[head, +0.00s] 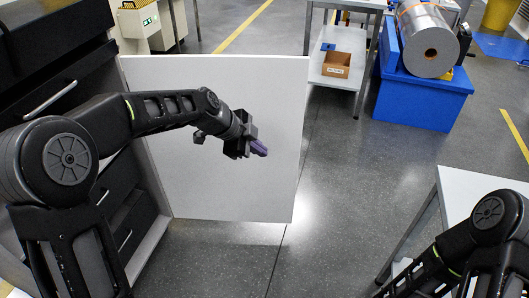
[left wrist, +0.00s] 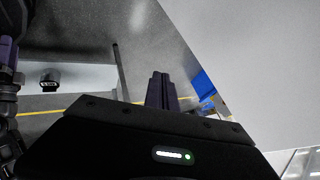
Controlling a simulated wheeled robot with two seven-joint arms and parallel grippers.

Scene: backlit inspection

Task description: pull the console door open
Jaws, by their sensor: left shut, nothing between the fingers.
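The console door is a plain white panel (head: 225,90) in the head view. It stands wide open, swung out from the dark console (head: 60,70) at the left, whose drawers and bar handles show. My left gripper (head: 260,149) is in front of the door's face, towards its right side, with purple fingers closed together and empty. I cannot tell whether it touches the door. In the left wrist view the closed fingers (left wrist: 162,92) point forward, and a large pale surface, likely the door (left wrist: 265,60), fills the right. My right gripper is out of frame; only its arm shows.
A grey table (head: 455,195) stands at the right, by my right arm. A blue stand (head: 420,105) with a metal roll and a shelf with a cardboard box (head: 336,65) are behind. The floor (head: 330,190) right of the door is clear.

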